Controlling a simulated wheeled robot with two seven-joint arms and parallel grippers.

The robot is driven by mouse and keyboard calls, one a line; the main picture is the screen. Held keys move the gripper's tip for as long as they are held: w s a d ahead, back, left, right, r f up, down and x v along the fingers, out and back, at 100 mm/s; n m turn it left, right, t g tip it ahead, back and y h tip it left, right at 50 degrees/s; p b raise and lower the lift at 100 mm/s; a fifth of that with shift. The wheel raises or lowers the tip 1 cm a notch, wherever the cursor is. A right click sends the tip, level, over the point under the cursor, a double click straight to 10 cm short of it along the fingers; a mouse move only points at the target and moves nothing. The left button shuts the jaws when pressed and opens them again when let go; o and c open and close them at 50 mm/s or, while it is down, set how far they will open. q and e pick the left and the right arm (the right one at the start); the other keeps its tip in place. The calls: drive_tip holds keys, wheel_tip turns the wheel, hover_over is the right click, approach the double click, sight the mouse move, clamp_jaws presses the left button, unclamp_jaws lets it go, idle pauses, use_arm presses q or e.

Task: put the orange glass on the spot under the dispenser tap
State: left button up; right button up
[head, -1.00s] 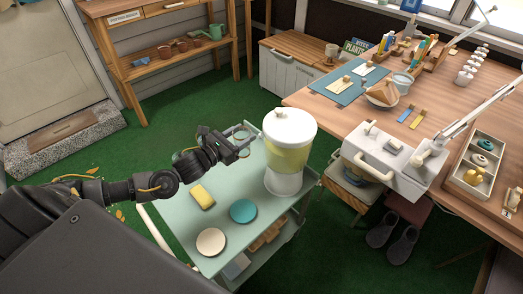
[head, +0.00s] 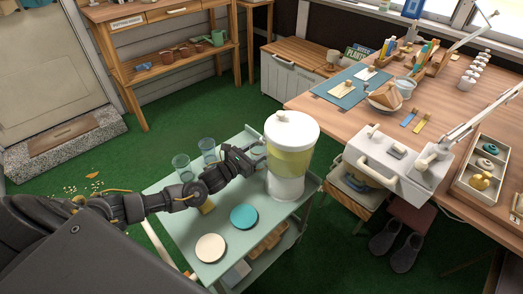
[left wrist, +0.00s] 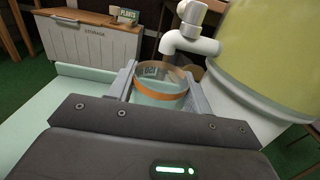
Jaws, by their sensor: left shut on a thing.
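The orange glass (left wrist: 160,92), clear with an orange band, is between the fingers of my left gripper (left wrist: 158,90) in the left wrist view. The gripper is shut on it. The dispenser tap (left wrist: 192,42), white, is just beyond and above the glass, slightly right. The drink dispenser (head: 291,152), a white-lidded tank of yellow liquid on a white base, stands on the pale green cart (head: 178,238). In the head view my left gripper (head: 254,157) is just left of the dispenser and largely hides the glass. The spot under the tap cannot be made out. My right gripper is not in view.
Two clear glasses (head: 182,167) (head: 208,150) stand on the cart behind my left arm. A teal disc (head: 244,217) and a cream disc (head: 211,247) lie near its front. A yellow sponge (head: 207,207) is partly hidden by my arm. The wooden table (head: 330,107) is to the right.

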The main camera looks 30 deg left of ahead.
use_arm(q)
drive_tip(key=shift+w+d+f, duration=0.2)
drive_tip(key=shift+w, duration=0.3)
drive_tip(key=shift+w+d+f, duration=0.2)
drive_tip(key=shift+w, duration=0.3)
drive_tip(key=shift+f, duration=0.2)
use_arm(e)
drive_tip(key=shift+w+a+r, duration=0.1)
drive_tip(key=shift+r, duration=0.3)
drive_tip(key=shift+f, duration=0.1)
use_arm(q)
drive_tip(key=o, duration=0.6)
drive_tip(key=shift+f, duration=0.15)
drive_tip(key=shift+c, duration=0.2)
drive_tip(key=shift+o, duration=0.9)
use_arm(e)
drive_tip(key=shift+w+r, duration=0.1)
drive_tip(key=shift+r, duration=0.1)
